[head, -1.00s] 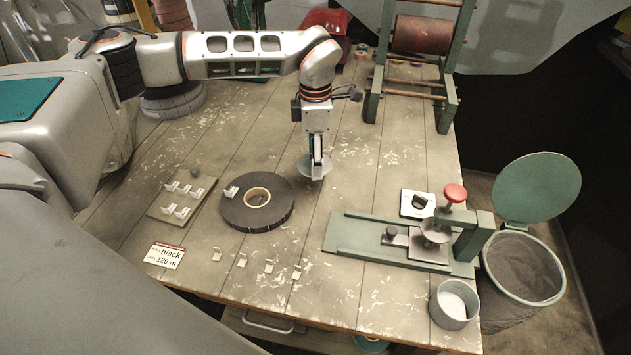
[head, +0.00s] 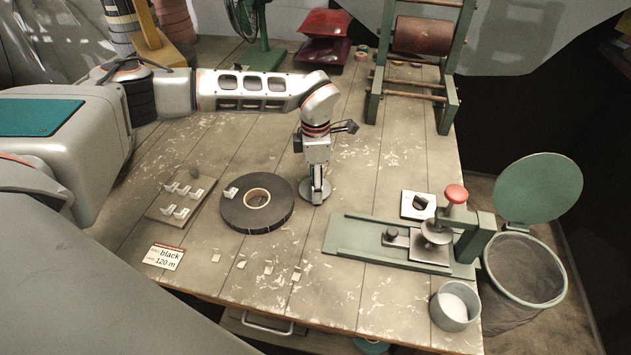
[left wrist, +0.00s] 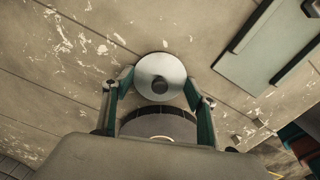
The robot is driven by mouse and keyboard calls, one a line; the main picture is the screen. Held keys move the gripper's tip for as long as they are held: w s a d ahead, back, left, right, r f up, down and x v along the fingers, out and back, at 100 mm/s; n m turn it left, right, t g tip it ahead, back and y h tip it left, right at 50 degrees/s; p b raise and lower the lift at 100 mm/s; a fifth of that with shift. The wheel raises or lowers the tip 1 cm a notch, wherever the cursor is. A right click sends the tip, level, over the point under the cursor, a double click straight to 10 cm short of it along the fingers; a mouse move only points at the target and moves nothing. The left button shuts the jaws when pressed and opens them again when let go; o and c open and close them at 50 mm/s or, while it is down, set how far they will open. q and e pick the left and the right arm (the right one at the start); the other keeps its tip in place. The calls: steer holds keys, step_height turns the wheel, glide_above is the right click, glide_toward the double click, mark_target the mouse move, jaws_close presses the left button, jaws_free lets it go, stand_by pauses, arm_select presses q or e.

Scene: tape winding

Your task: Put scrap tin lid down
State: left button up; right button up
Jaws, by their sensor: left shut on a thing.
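The scrap tin lid (head: 306,189) is a small grey metal disc with a dark knob at its middle. In the head view it lies level, at or very close to the tabletop, right of the black tape roll. My left gripper (head: 318,192) points straight down over it and is shut on it. In the left wrist view the lid (left wrist: 152,68) shows its round face and knob between the fingers of the left gripper (left wrist: 158,84). Any thin gap under the lid cannot be told. An open grey tin (head: 449,317) with pale contents stands at the front right. My right gripper is not in view.
The black tape roll (head: 237,213) lies just left of the lid. A green press (head: 350,235) with a red knob is to the right. A board (head: 158,211) with white clips is at the left; several small pieces lie along the front. Wood behind the lid is clear.

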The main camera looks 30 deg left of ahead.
arm_select(q)
steer(key=shift+f, duration=0.15)
steer(key=o, duration=0.9)
step_height(320, 180, up, 12)
steer(key=shift+r, duration=0.2)
steer(key=shift+s, duration=0.1)
